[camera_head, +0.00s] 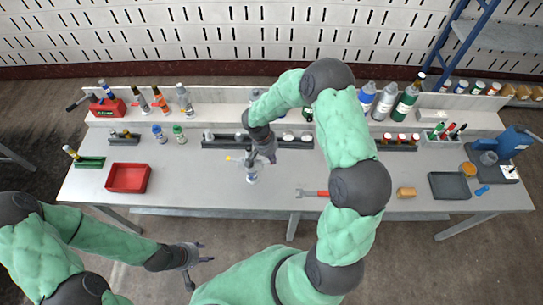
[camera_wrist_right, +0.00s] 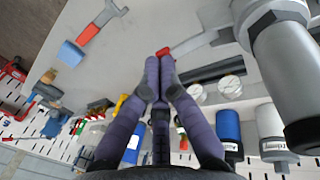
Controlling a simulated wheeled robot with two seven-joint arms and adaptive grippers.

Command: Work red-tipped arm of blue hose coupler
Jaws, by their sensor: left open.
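The hose coupler (camera_head: 252,174) stands upright on the table near its middle, small and partly hidden by my right gripper in the head view. In the right wrist view a large grey cylindrical body (camera_wrist_right: 290,70) fills the upper right. A grey arm with a red tip (camera_wrist_right: 164,51) reaches left across the upper middle there. My right gripper (camera_wrist_right: 159,62) has its fingertips together, just at the red tip; no clear grip on it shows. In the head view that gripper (camera_head: 268,157) is beside the coupler. My left gripper (camera_head: 204,254) is open and empty, in front of the table.
A red tray (camera_head: 128,177) lies at left. Bottles and racks line the back. The front middle of the table is mostly clear.

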